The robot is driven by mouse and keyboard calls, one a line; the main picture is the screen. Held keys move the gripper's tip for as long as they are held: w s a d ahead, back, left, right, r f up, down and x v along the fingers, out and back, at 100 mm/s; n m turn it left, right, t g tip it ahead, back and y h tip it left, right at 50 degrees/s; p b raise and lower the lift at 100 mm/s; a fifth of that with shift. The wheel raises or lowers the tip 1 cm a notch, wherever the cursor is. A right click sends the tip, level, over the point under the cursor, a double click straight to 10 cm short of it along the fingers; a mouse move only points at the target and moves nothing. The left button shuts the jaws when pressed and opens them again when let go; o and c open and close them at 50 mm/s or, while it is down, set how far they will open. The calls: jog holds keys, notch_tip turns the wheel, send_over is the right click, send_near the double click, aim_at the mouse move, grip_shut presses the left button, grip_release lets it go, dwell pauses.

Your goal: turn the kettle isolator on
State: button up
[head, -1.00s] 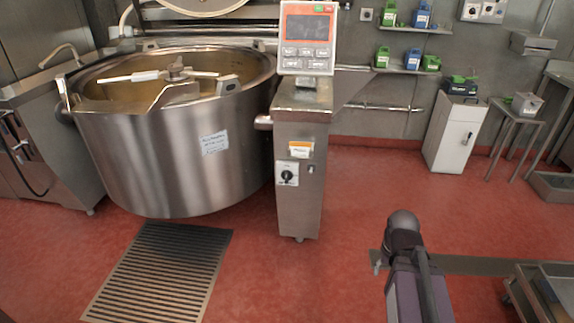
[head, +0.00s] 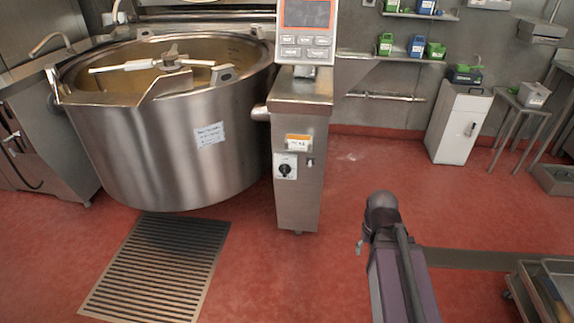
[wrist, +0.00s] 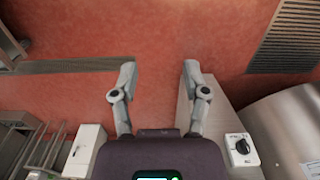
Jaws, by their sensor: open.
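The kettle isolator (head: 285,166) is a black rotary knob on a small white plate, low on the front of the steel control pillar (head: 300,205). It also shows in the wrist view (wrist: 242,149), at the lower right, beside the right finger. The large steel mixing kettle (head: 170,155) stands left of the pillar. My gripper (wrist: 159,73) is open and empty, its two fingers wide apart over red floor. It is apart from the isolator, which lies outside the fingers to the right. In the head view my arm shows right of the pillar, but the fingers cannot be made out.
A control panel (head: 305,32) with a red frame tops the pillar. An orange-and-white label (head: 298,142) sits above the isolator. A floor grate (head: 160,265) lies before the kettle. A white cabinet (head: 458,125) stands back right.

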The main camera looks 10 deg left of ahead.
jog(key=o, duration=0.3)
jog(key=shift+w+f, duration=0.1)
jog(key=shift+o, duration=0.5)
jog(key=shift+w+f, duration=0.15)
jog(key=shift+w, duration=0.05)
jog(key=w+a+f+n+t+h+b, duration=0.2)
jog(key=w+f+n+t+h+b, duration=0.15)
jog(key=w+n+b, duration=0.45)
jog(key=w+a+f+n+t+h+b, duration=0.25)
jog(key=w+n+t+b, duration=0.3)
jog(key=w, duration=0.45)
jog(key=w+a+n+t+y+b, duration=0.2)
jog(key=w+a+n+t+b, duration=0.2)
jog(key=a+n, duration=0.7)
jog(key=w+a+r+n+t+y+b, duration=0.1)
jog(key=w+a+n+t+y+b, duration=0.2)
jog(key=a+n, duration=0.8)
jog(key=w+a+t+b, duration=0.2)
jog(key=b, duration=0.1)
jog(key=shift+a+y+b, duration=0.3)
jog(key=shift+a, duration=0.1)
jog(key=shift+w, duration=0.3)
